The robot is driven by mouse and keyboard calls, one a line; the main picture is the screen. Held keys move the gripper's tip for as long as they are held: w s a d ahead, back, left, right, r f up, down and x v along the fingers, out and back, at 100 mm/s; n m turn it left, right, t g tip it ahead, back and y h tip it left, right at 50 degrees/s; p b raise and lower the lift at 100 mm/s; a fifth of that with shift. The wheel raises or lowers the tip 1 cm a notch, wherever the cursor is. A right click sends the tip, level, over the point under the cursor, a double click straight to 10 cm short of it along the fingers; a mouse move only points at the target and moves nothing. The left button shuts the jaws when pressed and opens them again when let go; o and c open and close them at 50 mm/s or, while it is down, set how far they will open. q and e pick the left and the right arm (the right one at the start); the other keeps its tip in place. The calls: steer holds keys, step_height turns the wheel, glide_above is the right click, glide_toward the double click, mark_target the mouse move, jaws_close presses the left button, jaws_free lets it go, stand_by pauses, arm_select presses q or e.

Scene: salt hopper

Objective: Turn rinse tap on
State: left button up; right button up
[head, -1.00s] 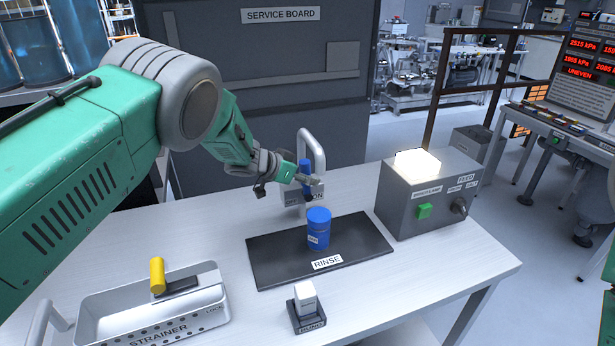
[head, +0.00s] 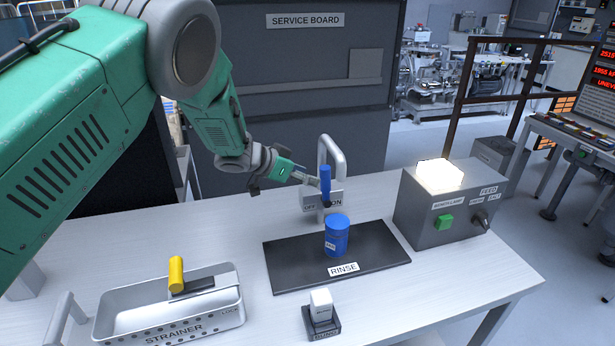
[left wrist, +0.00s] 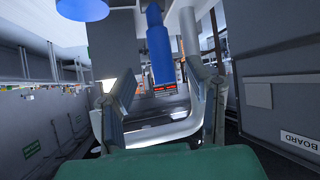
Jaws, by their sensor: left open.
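The rinse tap (head: 337,150) is a grey curved spout at the back of the table. Its blue lever (head: 325,181) stands upright before a plate (head: 337,199) marked OFF and ON. My left gripper (head: 314,181) is open, its fingertips close to the lever's left side. In the left wrist view the blue lever (left wrist: 158,45) shows between and beyond the two spread fingers of the gripper (left wrist: 163,78). I cannot tell whether a finger touches it. My right gripper is not in view.
A blue canister (head: 337,238) stands on the black RINSE mat (head: 290,268) before the tap. A grey box with a green button (head: 445,222) is to the right. The strainer tray (head: 115,325), with a yellow handle (head: 176,273), and a small white-topped block (head: 321,303) are in front.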

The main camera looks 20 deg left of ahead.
mark_target(325, 186)
arm_select(q)
steer(key=shift+s+f, duration=0.1)
steer(key=c, duration=0.6)
steer(key=s+f+n+t+b, duration=0.1)
steer(key=n+b, duration=0.1)
steer(key=b, duration=0.1)
steer(key=s+f+n+t+b, duration=0.1)
steer(key=n+b, duration=0.2)
steer(key=s+a+f+n+t+h+b, duration=0.1)
steer(key=n+b, duration=0.2)
steer(key=shift+a+f, duration=0.1)
steer(key=shift+f, duration=0.3)
jaws_close()
steer(key=s+a+n+t+y+b, duration=0.2)
steer(key=s+n+t+y+b, duration=0.35)
steer(key=n+b, duration=0.85)
steer(key=w+d+n+h+p, duration=0.1)
steer(key=w+d, duration=0.4)
steer(key=w, duration=0.5)
steer(key=shift+w+n+t+p, duration=0.25)
steer(key=shift+n+t+p, duration=0.2)
steer(key=shift+p, duration=0.15)
